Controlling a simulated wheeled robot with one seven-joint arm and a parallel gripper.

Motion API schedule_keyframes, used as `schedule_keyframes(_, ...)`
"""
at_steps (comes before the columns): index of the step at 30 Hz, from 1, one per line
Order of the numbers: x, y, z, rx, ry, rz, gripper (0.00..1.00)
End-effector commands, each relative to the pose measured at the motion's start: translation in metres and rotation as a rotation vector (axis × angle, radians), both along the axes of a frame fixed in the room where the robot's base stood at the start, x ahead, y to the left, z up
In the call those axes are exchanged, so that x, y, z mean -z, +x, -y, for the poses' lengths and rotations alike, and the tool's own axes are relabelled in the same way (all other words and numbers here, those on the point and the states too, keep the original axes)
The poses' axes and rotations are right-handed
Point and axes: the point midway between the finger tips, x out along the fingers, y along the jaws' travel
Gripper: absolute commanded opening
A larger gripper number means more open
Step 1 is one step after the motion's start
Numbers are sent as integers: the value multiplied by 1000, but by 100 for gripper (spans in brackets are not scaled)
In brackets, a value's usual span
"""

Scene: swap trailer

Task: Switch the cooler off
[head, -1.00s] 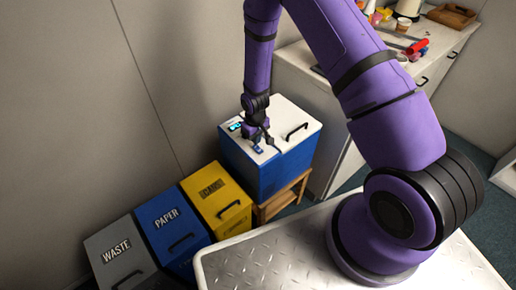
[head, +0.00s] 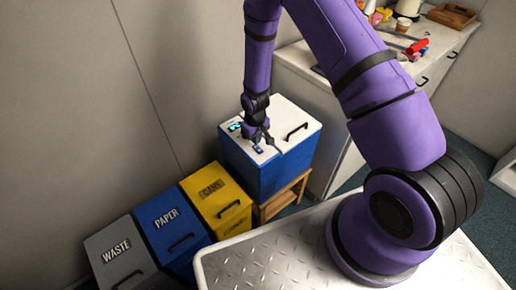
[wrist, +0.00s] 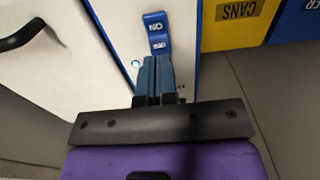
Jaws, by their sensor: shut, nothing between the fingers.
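The cooler (head: 285,171) is a blue box with a white lid, standing on a small wooden stool. Its white top carries a lit cyan display (head: 235,127) and a blue switch (head: 257,148). In the wrist view the blue switch (wrist: 156,34) shows upside-down lettering, with a small lit dot on the panel below and left of it. My gripper (wrist: 155,60) is shut and empty, its fingertips close to the lower end of the switch. I cannot tell whether they touch it. In the head view my gripper (head: 262,143) is over the cooler's top.
The yellow cans bin (head: 222,196), blue paper bin (head: 170,226) and grey waste bin (head: 118,257) stand left of the cooler. The cooler's black lid handle (head: 297,132) is right of my gripper. A white counter (head: 305,65) stands behind, with small items on it.

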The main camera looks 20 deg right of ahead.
Motion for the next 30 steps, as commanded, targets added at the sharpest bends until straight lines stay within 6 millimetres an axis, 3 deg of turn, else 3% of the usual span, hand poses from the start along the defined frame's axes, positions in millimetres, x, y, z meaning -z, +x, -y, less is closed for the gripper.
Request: schedule_keyframes(30,6,0,0,0,0,0,0)
